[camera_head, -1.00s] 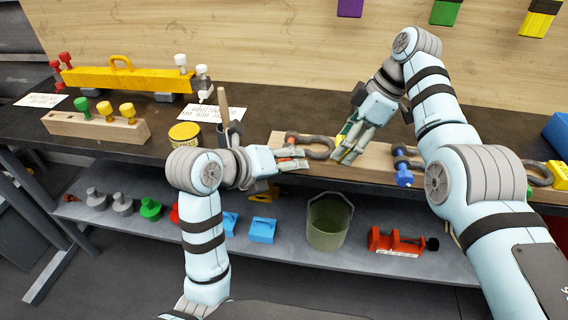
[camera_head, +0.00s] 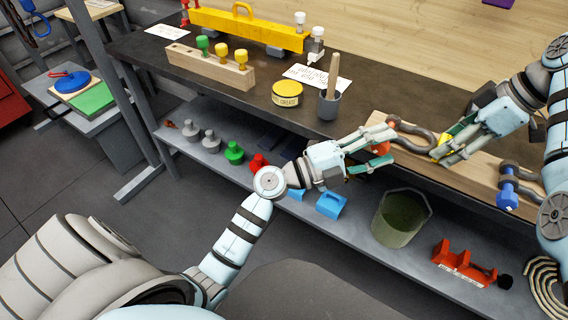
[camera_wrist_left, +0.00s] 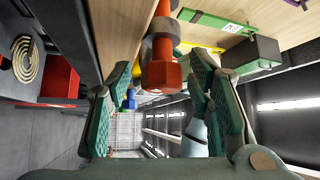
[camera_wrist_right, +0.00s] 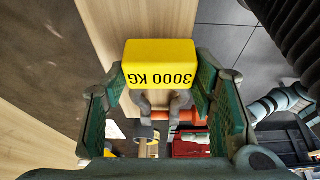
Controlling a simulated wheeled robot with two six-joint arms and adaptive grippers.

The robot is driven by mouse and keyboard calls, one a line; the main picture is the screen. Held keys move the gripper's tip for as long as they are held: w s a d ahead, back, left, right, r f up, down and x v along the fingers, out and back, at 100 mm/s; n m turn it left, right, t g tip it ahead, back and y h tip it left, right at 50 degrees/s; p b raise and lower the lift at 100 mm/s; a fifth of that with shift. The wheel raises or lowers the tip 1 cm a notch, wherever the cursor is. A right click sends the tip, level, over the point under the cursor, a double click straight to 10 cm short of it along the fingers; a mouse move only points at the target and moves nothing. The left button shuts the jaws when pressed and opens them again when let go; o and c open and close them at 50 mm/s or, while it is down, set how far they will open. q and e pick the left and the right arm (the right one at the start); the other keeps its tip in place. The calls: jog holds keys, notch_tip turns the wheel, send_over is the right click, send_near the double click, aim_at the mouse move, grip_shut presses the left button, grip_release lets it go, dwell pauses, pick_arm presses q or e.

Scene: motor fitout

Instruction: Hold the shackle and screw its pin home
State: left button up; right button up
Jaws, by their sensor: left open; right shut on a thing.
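A grey shackle (camera_head: 415,133) lies at the wooden board (camera_head: 470,172) on the bench. Its orange-red pin head (camera_head: 380,148) points toward my left gripper (camera_head: 378,152). My left gripper is open, and in the left wrist view the hexagonal pin head (camera_wrist_left: 162,72) sits between its spread fingers, with gaps on both sides. My right gripper (camera_head: 445,148) is shut on the shackle's yellow block, which reads 3000 KG in the right wrist view (camera_wrist_right: 160,65). The pin's thread is hidden, so its depth cannot be told.
A second shackle with a blue pin (camera_head: 508,187) is on the board to the right. A grease tin (camera_head: 287,94) and a pot with a stick (camera_head: 329,104) stand behind left. A green bucket (camera_head: 401,217) and a red clamp-like tool (camera_head: 463,262) are on the lower shelf.

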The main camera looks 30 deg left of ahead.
pick_arm(q)
jog(key=n+t, duration=0.3)
jog(key=n, duration=0.1)
jog(key=shift+f, duration=0.15)
jog(key=w+f+v, duration=0.1)
jog(key=v, duration=1.1)
jog(key=s+a+f+n+g+y, duration=0.1)
jog(key=a+f+n+y, duration=0.2)
jog(key=f, duration=0.6)
jog(key=s+a+f+n+g+y, duration=0.1)
jog(key=a+f+n+y, duration=0.3)
jog(key=f, duration=0.6)
jog(key=s+a+f+n+g+y, duration=0.1)
jog(key=a+f+n+y, duration=0.3)
jog(key=f, duration=0.6)
jog(key=n+y, duration=0.2)
jog(key=shift+a+f+n+g, duration=0.2)
jog(key=shift+f+n+g, duration=0.1)
jog(key=shift+g, duration=0.1)
